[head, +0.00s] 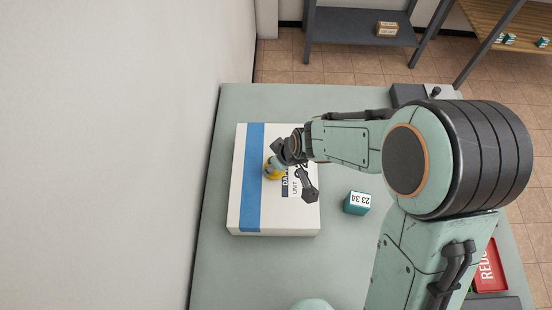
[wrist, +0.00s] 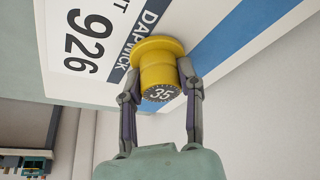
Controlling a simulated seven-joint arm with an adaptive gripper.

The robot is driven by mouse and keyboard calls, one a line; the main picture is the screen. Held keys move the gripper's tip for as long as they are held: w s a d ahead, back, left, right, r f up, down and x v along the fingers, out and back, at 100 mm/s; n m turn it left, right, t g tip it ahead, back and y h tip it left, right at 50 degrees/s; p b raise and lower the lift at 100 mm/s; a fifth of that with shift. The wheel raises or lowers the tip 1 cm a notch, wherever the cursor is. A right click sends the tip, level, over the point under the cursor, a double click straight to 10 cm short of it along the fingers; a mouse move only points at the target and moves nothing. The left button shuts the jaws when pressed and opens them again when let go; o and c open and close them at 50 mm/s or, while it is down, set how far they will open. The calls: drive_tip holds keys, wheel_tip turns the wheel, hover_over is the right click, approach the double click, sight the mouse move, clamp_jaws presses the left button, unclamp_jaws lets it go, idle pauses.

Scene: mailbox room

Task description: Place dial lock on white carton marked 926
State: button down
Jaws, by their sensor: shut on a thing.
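The dial lock is a yellow cylinder with a wider flange and a dark dial face reading 35; it shows in the wrist view (wrist: 158,72) and partly in the head view (head: 272,170). My gripper (head: 284,160) is shut on it, with one finger on each side in the wrist view (wrist: 160,92). The white carton (head: 300,218) has a blue stripe and a label reading 926 in the wrist view (wrist: 70,30). The lock's flange is at the carton's top, beside the stripe; I cannot tell whether it touches. My arm hides part of the label in the head view.
A teal block (head: 357,203) marked 23 34 stands on the green table (head: 340,270) right of the carton. A red sign (head: 489,268) is at the lower right. A wall (head: 110,150) runs along the left. A shelf (head: 360,27) with a small box (head: 387,29) stands behind.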

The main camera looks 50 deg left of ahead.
drive_tip(key=shift+f, duration=0.15)
drive_tip(key=c, duration=0.7)
unclamp_jaws()
drive_tip(key=v, duration=1.2)
drive_tip(key=w+d+r+m+t+h, duration=0.1)
drive_tip(key=w+d+r+m+h, duration=0.2)
drive_tip(key=d, duration=0.6)
drive_tip(key=s+d+m, duration=0.3)
drive_tip(key=d+m, duration=0.1)
drive_tip(key=d, duration=0.2)
drive_tip(key=s+d+r+m, duration=0.1)
drive_tip(key=s+d+m, duration=0.2)
drive_tip(key=d+m, duration=0.2)
drive_tip(key=s+d+r+m+g, duration=0.1)
drive_tip(key=s+d+m, duration=0.2)
drive_tip(key=d, duration=0.5)
drive_tip(key=shift+s+d+m+h, duration=0.15)
drive_tip(key=shift+s+m+h, duration=0.2)
drive_tip(key=shift+m, duration=0.55)
drive_tip(key=shift+w, duration=0.1)
